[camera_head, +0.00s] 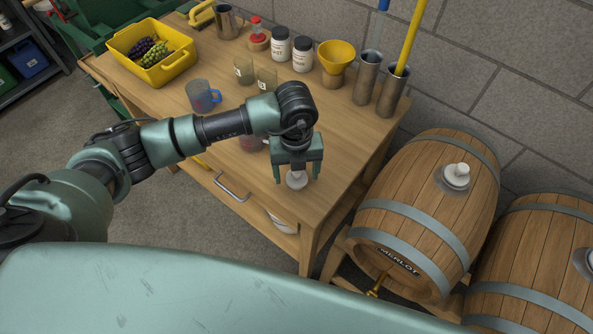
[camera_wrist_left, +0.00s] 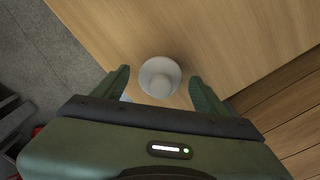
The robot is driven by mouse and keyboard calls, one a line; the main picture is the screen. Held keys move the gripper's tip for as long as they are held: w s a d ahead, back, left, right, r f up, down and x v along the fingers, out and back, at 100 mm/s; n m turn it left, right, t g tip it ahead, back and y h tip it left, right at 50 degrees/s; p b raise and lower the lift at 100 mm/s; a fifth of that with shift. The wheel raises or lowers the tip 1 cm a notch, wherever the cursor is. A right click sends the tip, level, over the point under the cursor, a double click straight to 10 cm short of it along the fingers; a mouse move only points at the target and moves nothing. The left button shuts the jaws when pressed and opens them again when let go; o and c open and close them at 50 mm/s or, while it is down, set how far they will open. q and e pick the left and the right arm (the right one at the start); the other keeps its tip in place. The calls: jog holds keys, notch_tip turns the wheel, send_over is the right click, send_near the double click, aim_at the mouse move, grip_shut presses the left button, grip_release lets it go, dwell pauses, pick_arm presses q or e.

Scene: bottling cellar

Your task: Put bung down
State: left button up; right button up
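A pale grey-white bung (camera_head: 297,180) is at the front right of the wooden table top (camera_head: 345,140), apparently standing on the wood. My left gripper (camera_head: 298,178) is above it, pointing down, with a finger on each side. In the left wrist view the bung (camera_wrist_left: 160,77) lies between the spread fingers (camera_wrist_left: 160,88), with a visible gap on both sides. The fingers are open and do not appear to touch it. The underside of the bung is hidden. My right gripper is not in view.
A merlot barrel (camera_head: 425,215) with a white bung (camera_head: 457,176) stands right of the table. A blue-handled mug (camera_head: 203,96), a yellow crate (camera_head: 152,52) with grapes, jars (camera_head: 302,54), a yellow funnel (camera_head: 336,58) and metal cylinders (camera_head: 393,90) stand farther back.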

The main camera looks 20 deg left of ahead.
pick_arm(q)
jog(key=shift+r, duration=0.6)
notch_tip(320, 180, up, 11)
jog(key=b, duration=0.2)
jog(key=shift+b, duration=0.3)
dwell(0.7)
